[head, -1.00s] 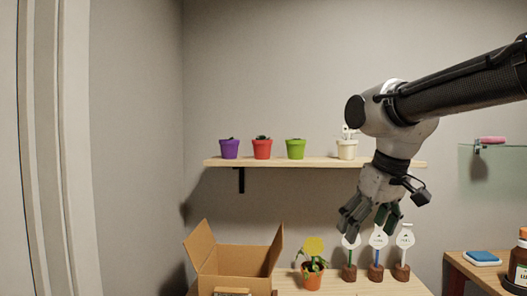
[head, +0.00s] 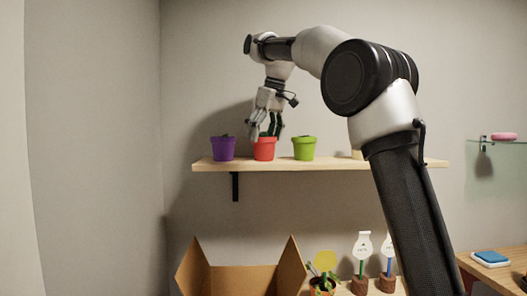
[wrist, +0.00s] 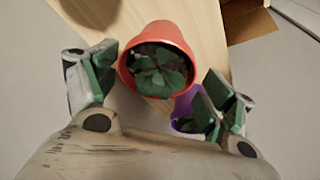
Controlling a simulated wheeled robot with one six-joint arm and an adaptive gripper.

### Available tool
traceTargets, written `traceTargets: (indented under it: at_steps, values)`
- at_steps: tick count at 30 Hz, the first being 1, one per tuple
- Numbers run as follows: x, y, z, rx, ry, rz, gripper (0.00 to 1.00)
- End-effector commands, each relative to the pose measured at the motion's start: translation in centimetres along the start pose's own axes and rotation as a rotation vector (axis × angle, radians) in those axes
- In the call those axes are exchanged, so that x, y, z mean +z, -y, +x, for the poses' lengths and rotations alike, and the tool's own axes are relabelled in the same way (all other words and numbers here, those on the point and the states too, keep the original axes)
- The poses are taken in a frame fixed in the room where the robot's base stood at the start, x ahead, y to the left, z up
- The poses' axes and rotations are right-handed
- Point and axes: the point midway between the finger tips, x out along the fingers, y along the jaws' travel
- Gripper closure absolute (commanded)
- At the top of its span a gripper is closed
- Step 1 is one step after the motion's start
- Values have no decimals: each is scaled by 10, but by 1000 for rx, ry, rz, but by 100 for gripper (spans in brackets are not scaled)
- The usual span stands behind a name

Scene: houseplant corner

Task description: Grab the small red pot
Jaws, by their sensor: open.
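The small red pot (head: 264,150) stands upright on the wooden wall shelf, between a purple pot (head: 223,149) and a green pot (head: 304,148). In the wrist view the red pot (wrist: 157,50) shows from above, with a dark green leafy plant in it. My gripper (head: 265,130) is right above the red pot in the head view, fingers pointing down. In the wrist view the open fingers (wrist: 157,95) are on either side of the near part of the pot, with gaps between them and its rim. The purple pot (wrist: 188,108) is partly hidden behind the right finger.
The wooden shelf (head: 350,164) holds the row of pots; a cream pot (head: 357,154) is mostly hidden behind my arm. A glass shelf (head: 500,141) is at the right.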

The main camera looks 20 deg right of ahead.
Motion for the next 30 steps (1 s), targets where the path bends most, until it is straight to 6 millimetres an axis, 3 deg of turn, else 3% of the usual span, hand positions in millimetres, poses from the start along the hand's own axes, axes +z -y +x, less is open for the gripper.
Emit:
traceTargets:
  at_steps: [9,17,20,25,30]
  values:
    - [3,-4,45,0,1,1,17]
    - [3,-4,50,1,-1,1,17]
    - [3,-5,50,1,-1,2,30]
    - [3,-5,50,1,-1,2,61]
    - [3,-5,49,1,-1,2,62]
